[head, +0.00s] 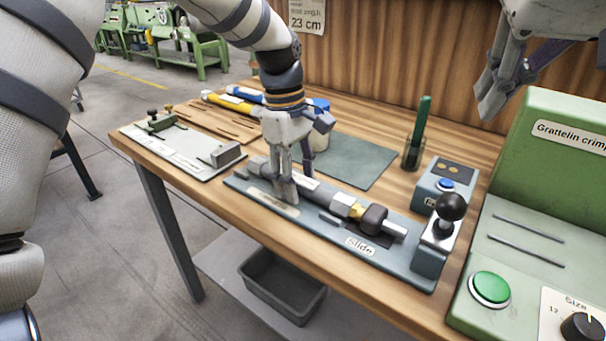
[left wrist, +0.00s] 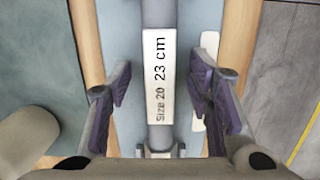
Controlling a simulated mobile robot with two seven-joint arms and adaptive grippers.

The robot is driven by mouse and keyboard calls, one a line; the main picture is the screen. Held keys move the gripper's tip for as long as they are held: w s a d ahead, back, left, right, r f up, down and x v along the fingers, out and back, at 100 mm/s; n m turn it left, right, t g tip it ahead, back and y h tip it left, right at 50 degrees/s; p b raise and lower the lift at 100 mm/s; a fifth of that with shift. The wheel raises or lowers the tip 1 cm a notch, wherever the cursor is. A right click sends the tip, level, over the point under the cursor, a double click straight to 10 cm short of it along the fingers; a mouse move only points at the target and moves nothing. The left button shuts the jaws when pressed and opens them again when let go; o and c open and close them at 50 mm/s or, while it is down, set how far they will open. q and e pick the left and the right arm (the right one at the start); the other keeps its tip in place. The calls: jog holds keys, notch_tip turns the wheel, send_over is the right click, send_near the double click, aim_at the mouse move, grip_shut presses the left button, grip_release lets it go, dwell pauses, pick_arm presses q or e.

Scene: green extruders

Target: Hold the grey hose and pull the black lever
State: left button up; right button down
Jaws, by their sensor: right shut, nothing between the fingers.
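The grey hose (head: 322,193) lies along the blue-grey slide fixture (head: 405,268), with a brass and dark fitting towards its right end. The left wrist view shows the hose (left wrist: 157,14) with a white label reading "Size 20 23 cm". My left gripper (head: 287,193) points down over the hose. Its fingers (left wrist: 162,100) are open, one on each side, with a gap to the hose on both sides. The black lever (head: 452,207) has a ball knob and stands upright at the fixture's right end. My right gripper (head: 484,108) is shut and empty, above and right of the lever.
A green crimping machine (head: 565,120) with a green button (head: 491,288) stands at the right. A box with a blue button (head: 446,184) and a holder with a green tool (head: 421,120) stand behind the lever. A grey bin (head: 283,283) sits on the lower shelf.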

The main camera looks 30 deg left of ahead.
pick_arm(q)
notch_tip(320, 180, up, 12)
jog(key=a, duration=0.1)
jog(key=shift+a, duration=0.4)
